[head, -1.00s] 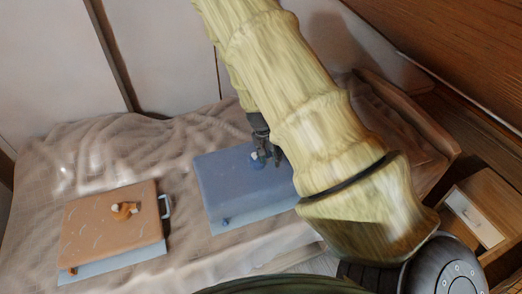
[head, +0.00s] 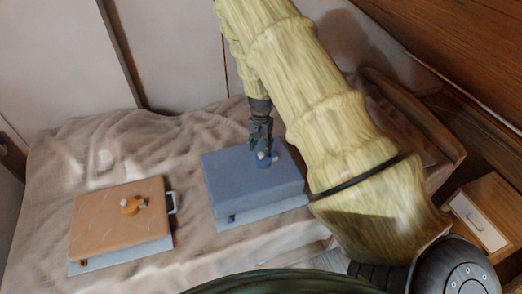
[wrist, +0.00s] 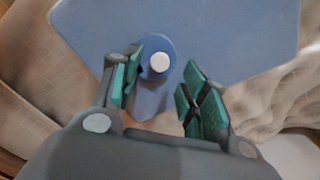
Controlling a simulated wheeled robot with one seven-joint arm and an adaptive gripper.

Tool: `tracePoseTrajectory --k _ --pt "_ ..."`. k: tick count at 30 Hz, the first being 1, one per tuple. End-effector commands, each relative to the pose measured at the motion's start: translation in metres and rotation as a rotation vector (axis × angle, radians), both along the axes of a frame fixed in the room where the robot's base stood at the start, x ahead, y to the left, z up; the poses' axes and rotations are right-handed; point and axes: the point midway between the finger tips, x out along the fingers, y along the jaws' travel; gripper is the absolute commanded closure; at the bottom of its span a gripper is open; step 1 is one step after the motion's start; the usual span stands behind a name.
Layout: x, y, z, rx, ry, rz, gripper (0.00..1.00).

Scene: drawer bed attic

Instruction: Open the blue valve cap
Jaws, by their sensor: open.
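The blue valve cap (wrist: 157,62) is a blue knob with a white round top on the blue box (head: 225,175). In the head view the cap (head: 264,160) sits near the box's right part, just below my gripper (head: 262,148). In the wrist view my gripper (wrist: 160,90) is open. Its green-padded fingers stand on either side of the blue arm below the cap's white top, with the left finger close to it and a wider gap at the right. I cannot tell whether a finger touches it.
An orange box (head: 105,220) with an orange valve knob (head: 131,205) lies to the left. Both boxes rest on a rumpled beige blanket (head: 185,205). A small wooden drawer cabinet (head: 487,215) stands at the far right, beside the wooden bed end.

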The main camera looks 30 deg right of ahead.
Motion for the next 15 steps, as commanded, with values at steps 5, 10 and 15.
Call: tracePoseTrajectory --k 5,10,15 --pt "0.0 0.0 -0.019 0.0 0.001 0.0 0.56" --pt "0.0 0.0 -0.032 -0.001 -0.001 -0.001 0.56" --pt "0.0 0.0 -0.038 0.0 0.0 0.0 0.56"
